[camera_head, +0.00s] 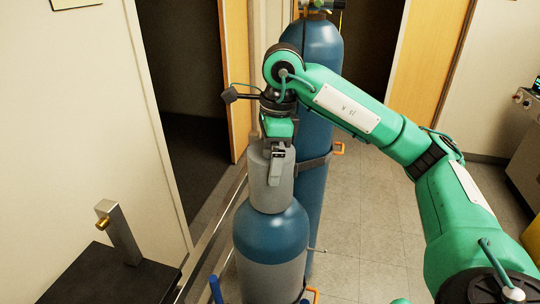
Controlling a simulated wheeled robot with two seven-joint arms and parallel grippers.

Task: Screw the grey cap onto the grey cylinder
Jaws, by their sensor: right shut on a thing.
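The grey cap (261,195) is upright over the top of the front gas cylinder (271,272), which has a blue shoulder and a grey body. The cap's lower edge appears to meet the blue shoulder; the neck and any thread are hidden, so I cannot tell how firmly it sits. My right gripper (273,165) reaches down from above and is shut on the cap's upper part, with one finger showing on its near side. My left gripper is not in view.
A taller blue cylinder (316,95) stands close behind, with a dark strap (314,162) and orange buckle. At lower left is a black surface (100,278) with a grey post (119,232) and brass fitting. The wall is left; open floor (365,240) lies right.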

